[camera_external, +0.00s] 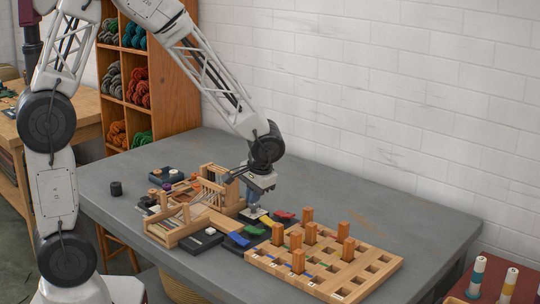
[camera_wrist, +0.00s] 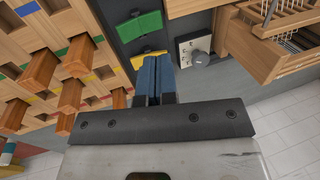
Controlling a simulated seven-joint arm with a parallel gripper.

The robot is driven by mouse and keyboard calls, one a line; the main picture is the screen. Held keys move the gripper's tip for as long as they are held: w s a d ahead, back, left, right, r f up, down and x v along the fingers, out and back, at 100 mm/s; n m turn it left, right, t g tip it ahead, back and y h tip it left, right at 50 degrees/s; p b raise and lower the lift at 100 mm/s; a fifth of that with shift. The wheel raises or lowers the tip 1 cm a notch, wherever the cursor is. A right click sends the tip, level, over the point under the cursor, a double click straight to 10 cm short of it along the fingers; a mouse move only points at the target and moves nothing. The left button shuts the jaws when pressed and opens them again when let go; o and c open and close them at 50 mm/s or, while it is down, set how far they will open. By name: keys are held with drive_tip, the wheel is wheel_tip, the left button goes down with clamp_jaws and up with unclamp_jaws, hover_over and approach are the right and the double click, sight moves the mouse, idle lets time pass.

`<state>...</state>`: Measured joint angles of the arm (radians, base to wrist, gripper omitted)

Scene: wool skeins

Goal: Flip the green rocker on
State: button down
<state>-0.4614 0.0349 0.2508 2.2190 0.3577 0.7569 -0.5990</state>
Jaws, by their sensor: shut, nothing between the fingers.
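The green rocker (camera_external: 253,231) sits in a dark strip between the blue rocker (camera_external: 238,239) and the yellow rocker (camera_external: 267,221). In the wrist view the green rocker (camera_wrist: 140,25) lies beyond my fingertips, with clear space between. My gripper (camera_external: 253,207) is shut and empty, above the table at the back-left side of the strip. In the wrist view its blue fingers (camera_wrist: 155,75) are together and cover part of the yellow rocker (camera_wrist: 139,61). Which way the green rocker is tilted is too small to tell.
A red rocker (camera_external: 284,215) is beyond the yellow one. A wooden board (camera_external: 372,262) with upright pegs stands close on the right. A pale plate with a grey knob (camera_wrist: 201,57) lies beside the strip. A wooden rack (camera_external: 162,234) stands left.

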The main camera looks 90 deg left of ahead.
drive_tip(key=shift+r, duration=2.85)
drive_tip(key=s+d+r+m+t, duration=0.1)
drive_tip(key=s+d+r+m, duration=0.15)
drive_tip(key=d+r, duration=0.4)
drive_tip(key=s+d+r+m+t, duration=0.2)
drive_tip(key=s+d+r, duration=0.2)
drive_tip(key=d, duration=0.6)
drive_tip(key=s+d+r+m+t+h, duration=0.1)
drive_tip(key=s+d+r+m, duration=0.3)
drive_tip(key=s+d, duration=0.7)
drive_tip(key=shift+s+d+r+m+t+h, duration=0.15)
drive_tip(key=shift+d+r+m+t+h, duration=0.25)
drive_tip(key=shift+d+h, duration=0.2)
